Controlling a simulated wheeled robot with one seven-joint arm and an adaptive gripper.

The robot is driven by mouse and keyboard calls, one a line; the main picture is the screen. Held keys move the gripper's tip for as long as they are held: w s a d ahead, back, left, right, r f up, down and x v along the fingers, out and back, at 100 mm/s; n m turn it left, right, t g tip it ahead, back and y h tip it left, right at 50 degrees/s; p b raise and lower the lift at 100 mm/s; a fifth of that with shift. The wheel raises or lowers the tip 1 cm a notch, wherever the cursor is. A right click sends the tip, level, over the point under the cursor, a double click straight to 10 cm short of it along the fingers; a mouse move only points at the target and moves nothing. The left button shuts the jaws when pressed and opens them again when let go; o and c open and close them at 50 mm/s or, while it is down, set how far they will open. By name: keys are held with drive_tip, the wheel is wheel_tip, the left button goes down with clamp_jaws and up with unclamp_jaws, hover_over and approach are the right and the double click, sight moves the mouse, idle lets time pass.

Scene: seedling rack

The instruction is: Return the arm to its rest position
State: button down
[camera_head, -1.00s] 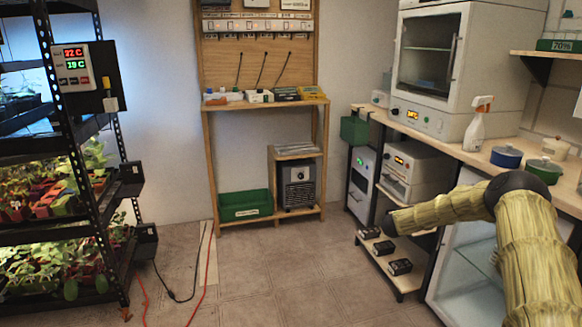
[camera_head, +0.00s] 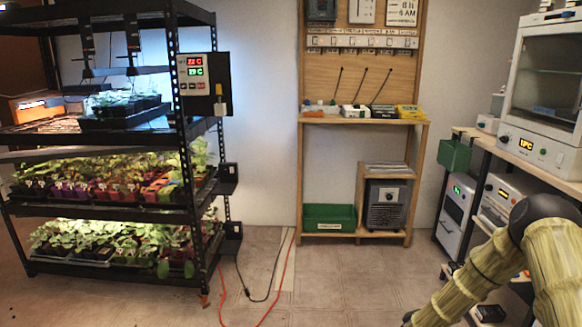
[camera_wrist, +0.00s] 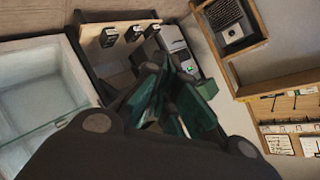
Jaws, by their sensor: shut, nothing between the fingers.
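My arm, in a straw-coloured ribbed sleeve (camera_head: 485,270), reaches in from the lower right of the head view. Its forearm slopes down and left to the bottom edge, so the fingers cannot be made out there. In the wrist view my gripper (camera_wrist: 165,78) shows dark fingers with greenish parts, drawn together with nothing held between them. It hangs in the air. The shelf with small dark boxes and the bench equipment lie beyond it.
A black seedling rack (camera_head: 187,180) stands at left. A wooden pegboard bench (camera_head: 365,122) with a green bin (camera_head: 330,217) stands at the back. White ovens (camera_head: 545,95) line the right. Cables (camera_head: 283,275) cross the otherwise open floor.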

drive_tip(key=s+a+f+n+g+y, duration=0.1)
drive_tip(key=s+a+f+n+y, duration=0.1)
drive_tip(key=s+a+f+n, duration=0.3)
drive_tip(key=s+a+f+y, duration=0.2)
drive_tip(key=s+a, duration=0.2)
drive_tip(key=a, duration=0.2)
drive_tip(key=s+a+f+n+g+y, duration=0.2)
drive_tip(key=s+a+f+n+g, duration=0.3)
drive_tip(key=s, duration=0.7)
drive_tip(key=s+a+n+y, duration=0.25)
drive_tip(key=s+a, duration=0.55)
drive_tip(key=s, duration=0.5)
drive_tip(key=s+a+r+n+g, duration=0.1)
drive_tip(key=s+r+n+g, duration=0.1)
drive_tip(key=s, duration=0.6)
drive_tip(key=s+a+r+n+g, duration=0.1)
drive_tip(key=s+n+g, duration=0.15)
drive_tip(key=s, duration=0.65)
wheel_tip(320, 180, up, 21)
drive_tip(key=p, duration=2.1)
drive_tip(key=shift+w+d+f, duration=0.15)
drive_tip(key=shift+w+d, duration=0.05)
drive_tip(key=shift+w, duration=0.05)
